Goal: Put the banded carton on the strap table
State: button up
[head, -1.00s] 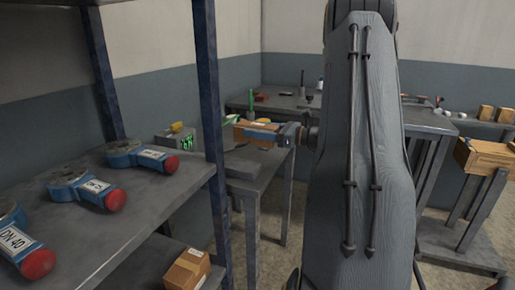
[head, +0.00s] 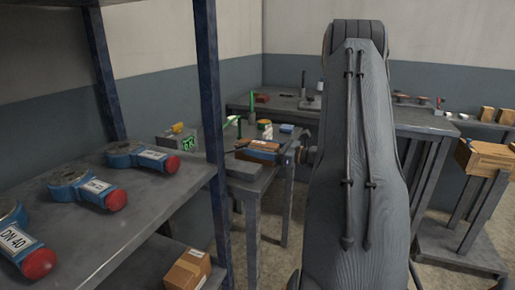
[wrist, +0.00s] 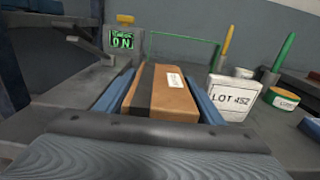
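The banded carton (wrist: 160,92), brown with a dark band and a white label, lies between the two blue fingers of my gripper (wrist: 160,98). The fingers run along both its sides and appear shut on it. In the head view the carton (head: 258,147) is over the grey table (head: 245,177) that bears the box with the lit green display; I take this as the strap table. The carton is very low over the top; I cannot tell whether it touches. My gripper also shows in the head view (head: 262,155), partly hidden by my arm.
The display box (wrist: 122,42) stands at the left of the carton. A white LOT 452 block (wrist: 233,100) stands close at its right, with a green-and-yellow tape roll (wrist: 282,98) beyond. A shelf (head: 130,215) with blue, red-ended parts is at the left. Another carton (head: 187,268) sits lower.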

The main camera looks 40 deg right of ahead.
aim_at(277, 150)
jog(key=shift+o, duration=0.9)
jog(key=shift+r, duration=0.2)
jog(key=v, duration=1.1)
jog(key=shift+s+d, duration=0.2)
jog(key=shift+s, duration=0.25)
